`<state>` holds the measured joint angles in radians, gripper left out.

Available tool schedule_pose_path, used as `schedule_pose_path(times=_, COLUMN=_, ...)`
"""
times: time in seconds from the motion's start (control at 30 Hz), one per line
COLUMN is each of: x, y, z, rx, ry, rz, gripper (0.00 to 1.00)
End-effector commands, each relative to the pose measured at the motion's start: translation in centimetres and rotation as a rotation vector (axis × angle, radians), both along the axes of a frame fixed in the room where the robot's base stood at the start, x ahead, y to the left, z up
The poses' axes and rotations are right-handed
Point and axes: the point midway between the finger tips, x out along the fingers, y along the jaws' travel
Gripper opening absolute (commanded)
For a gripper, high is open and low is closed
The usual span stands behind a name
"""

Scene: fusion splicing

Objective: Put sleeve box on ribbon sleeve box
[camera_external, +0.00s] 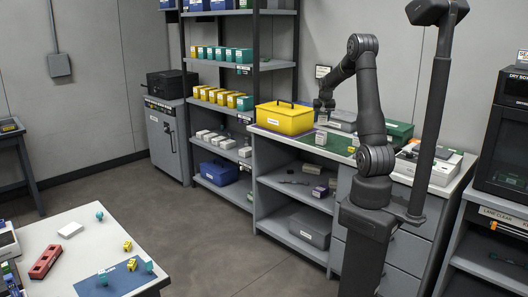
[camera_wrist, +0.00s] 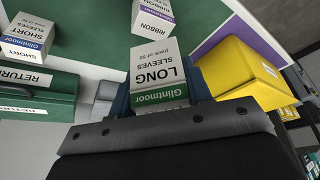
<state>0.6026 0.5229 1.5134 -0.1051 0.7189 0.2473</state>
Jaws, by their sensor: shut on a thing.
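My gripper (camera_wrist: 160,102) is shut on a white and green box (camera_wrist: 158,72) labelled Long Sleeves, pack of 50. The box sits between the dark blue fingers, its label upside down in the wrist view. The ribbon sleeve box (camera_wrist: 153,17) is white with a purple band. It stands on the green mat beyond the held box, cut by the top edge, and apart from it. In the external view my gripper (camera_external: 325,104) is above the counter, at the arm's end. The boxes are too small to read there.
A Short Sleeves box (camera_wrist: 26,38) stands on the green mat (camera_wrist: 82,35) at left. A green case (camera_wrist: 45,100) marked Return is near the left edge. A yellow case (camera_wrist: 238,72) stands close on the right. Bare mat lies between the boxes.

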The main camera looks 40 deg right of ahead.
Motion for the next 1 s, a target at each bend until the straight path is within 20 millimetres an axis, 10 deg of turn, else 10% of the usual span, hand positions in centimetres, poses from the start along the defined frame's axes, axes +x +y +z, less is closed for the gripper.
schedule_pose_path(times=0.67, x=-0.1, y=0.0, z=-4.2, rx=0.0, ry=0.001, rz=0.0, gripper=0.22)
schedule_pose_path(times=0.7, x=-0.1, y=0.0, z=-4.2, rx=0.0, ry=0.001, rz=0.0, gripper=0.53)
schedule_pose_path(times=0.77, x=-0.1, y=0.0, z=-4.2, rx=0.0, ry=0.001, rz=0.0, gripper=0.65)
schedule_pose_path(times=1.0, x=-0.1, y=0.0, z=-4.2, rx=0.0, ry=0.001, rz=0.0, gripper=0.67)
